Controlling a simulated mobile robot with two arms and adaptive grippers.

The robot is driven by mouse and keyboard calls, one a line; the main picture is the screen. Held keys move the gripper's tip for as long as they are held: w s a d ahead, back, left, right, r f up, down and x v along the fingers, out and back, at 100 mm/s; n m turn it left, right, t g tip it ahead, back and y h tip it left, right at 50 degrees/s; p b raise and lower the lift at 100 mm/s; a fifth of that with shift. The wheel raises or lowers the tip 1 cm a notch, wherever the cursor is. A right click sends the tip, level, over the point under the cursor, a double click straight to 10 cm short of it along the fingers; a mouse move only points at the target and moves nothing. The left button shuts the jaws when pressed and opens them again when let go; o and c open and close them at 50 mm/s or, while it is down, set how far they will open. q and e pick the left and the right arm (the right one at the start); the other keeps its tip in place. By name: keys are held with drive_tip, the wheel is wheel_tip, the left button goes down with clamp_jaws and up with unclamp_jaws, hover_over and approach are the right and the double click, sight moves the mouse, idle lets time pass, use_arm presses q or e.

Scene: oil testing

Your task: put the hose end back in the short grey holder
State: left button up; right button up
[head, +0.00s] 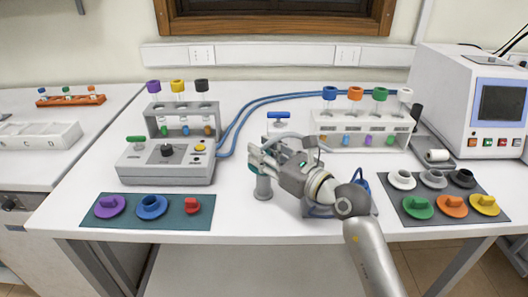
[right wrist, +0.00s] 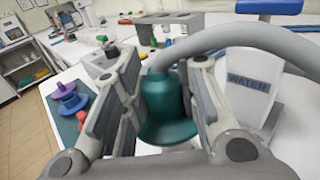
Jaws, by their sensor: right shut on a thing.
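My right gripper (head: 258,158) is closed around the green hose end (right wrist: 165,105), which shows between the fingers in the right wrist view. The hose end has a wider flange at its lower part, and a grey hose (right wrist: 235,42) arcs away from it to the right. In the head view the short grey holder (head: 263,188) stands on the table directly below the fingers. Its top is hidden by the gripper, so I cannot tell whether the hose end is in it or just above it. My left gripper is not in view.
A teal mat (head: 130,217) lies front left and a dark mat (head: 405,212) front right. Tube racks (head: 360,130) stand behind.

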drive_tip(key=shift+f+b, duration=0.4)
drive_tip(key=shift+f, duration=0.15)
drive_tip(key=o, duration=0.8)
drive_tip(key=shift+p+v, duration=0.5)
drive_tip(key=shift+v, duration=5.05)
drive_tip(key=shift+d, duration=0.1)
